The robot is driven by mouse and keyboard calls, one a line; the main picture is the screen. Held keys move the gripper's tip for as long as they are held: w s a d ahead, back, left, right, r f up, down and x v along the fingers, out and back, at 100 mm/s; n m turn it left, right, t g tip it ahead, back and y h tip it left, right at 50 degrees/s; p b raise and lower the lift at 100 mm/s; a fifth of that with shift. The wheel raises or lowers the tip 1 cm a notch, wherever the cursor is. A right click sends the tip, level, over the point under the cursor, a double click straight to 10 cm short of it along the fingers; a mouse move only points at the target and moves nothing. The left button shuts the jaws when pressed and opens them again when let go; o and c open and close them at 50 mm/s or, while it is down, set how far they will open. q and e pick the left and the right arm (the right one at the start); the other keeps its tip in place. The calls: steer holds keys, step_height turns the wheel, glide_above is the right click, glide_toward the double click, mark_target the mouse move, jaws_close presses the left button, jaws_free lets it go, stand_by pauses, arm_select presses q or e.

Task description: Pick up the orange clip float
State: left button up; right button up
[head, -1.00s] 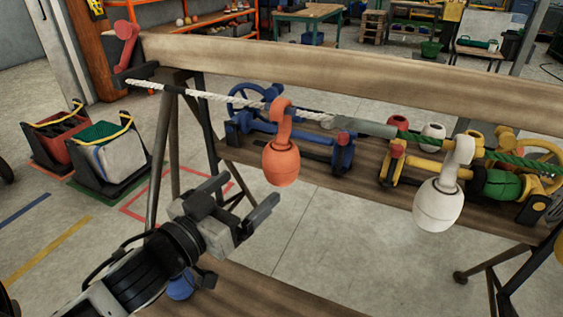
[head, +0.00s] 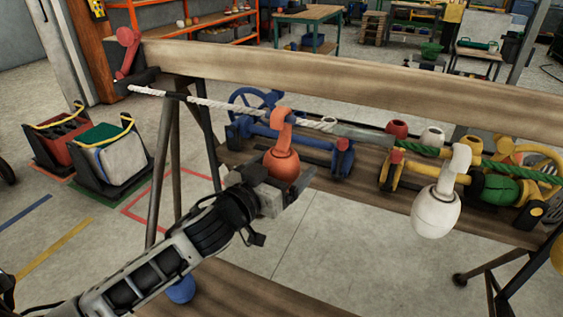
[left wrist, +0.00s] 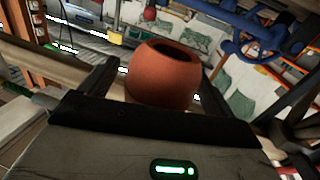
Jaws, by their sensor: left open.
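The orange clip float (head: 281,165) hangs by its hook from the white and green rope (head: 222,104) in the head view. In the left wrist view the float (left wrist: 163,78) sits between the two dark fingers, its round body facing the camera. My left gripper (head: 290,185) is open around the lower part of the float; its fingers (left wrist: 160,85) stand to either side with a gap visible at the right. I cannot tell whether either finger touches it. A white clip float (head: 436,210) hangs further right on the rope. My right gripper is not in view.
A wooden beam (head: 350,82) runs behind the rope. A blue winch (head: 250,125) and a yellow winch (head: 400,170) stand on the bench behind the floats. A blue ball (head: 181,290) lies below my left arm. Crates (head: 64,138) stand on the floor at left.

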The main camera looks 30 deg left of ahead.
arm_select(q)
steer(key=c, duration=1.1)
